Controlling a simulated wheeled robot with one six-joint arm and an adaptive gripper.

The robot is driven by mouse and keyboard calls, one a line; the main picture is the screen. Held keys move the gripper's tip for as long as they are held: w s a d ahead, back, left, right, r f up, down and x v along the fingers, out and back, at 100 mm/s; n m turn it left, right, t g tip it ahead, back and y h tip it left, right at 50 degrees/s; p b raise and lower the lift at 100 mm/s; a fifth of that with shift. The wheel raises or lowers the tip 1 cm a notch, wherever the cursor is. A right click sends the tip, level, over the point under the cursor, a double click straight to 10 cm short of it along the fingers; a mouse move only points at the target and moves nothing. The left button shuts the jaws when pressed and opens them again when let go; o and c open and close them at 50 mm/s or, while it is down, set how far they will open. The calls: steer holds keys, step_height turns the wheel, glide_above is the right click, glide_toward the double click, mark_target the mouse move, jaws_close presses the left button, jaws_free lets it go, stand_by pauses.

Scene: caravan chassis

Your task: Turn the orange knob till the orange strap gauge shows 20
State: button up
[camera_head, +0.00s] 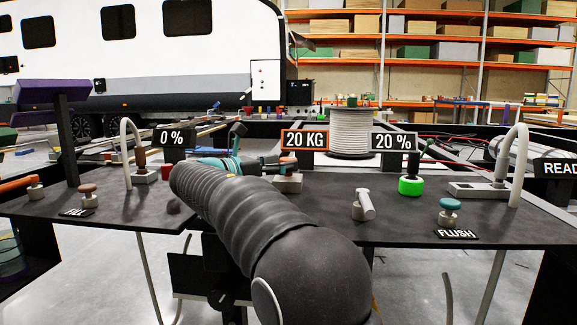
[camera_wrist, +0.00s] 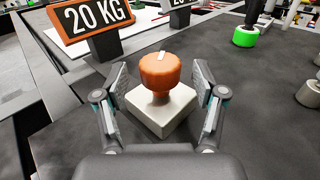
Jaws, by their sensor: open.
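The orange knob (camera_wrist: 160,72) stands on a pale square base (camera_wrist: 163,112) on the dark bench top, with a light pointer mark on its top. My gripper (camera_wrist: 160,82) is open, with one finger on each side of the knob and a visible gap to each. The orange-framed gauge (camera_wrist: 88,18) reads 20 KG. It also shows in the head view (camera_head: 305,140). In the head view my arm hides much of the knob and gripper; the pale base (camera_head: 288,184) shows just right of the arm.
A white coil (camera_head: 350,130) is behind.

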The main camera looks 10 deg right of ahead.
steer(key=shift+x, duration=1.25)
steer(key=shift+c, duration=0.2)
steer(key=c, duration=1.1)
steer(key=shift+r+n+t, duration=0.1)
steer(key=shift+n+t, duration=0.2)
steer(key=shift+t, duration=0.2)
steer(key=shift+n+t+y, duration=0.4)
steer(key=shift+t+y, duration=0.1)
steer(key=shift+y, duration=0.1)
steer(key=o, duration=1.1)
steer(key=shift+o, duration=0.2)
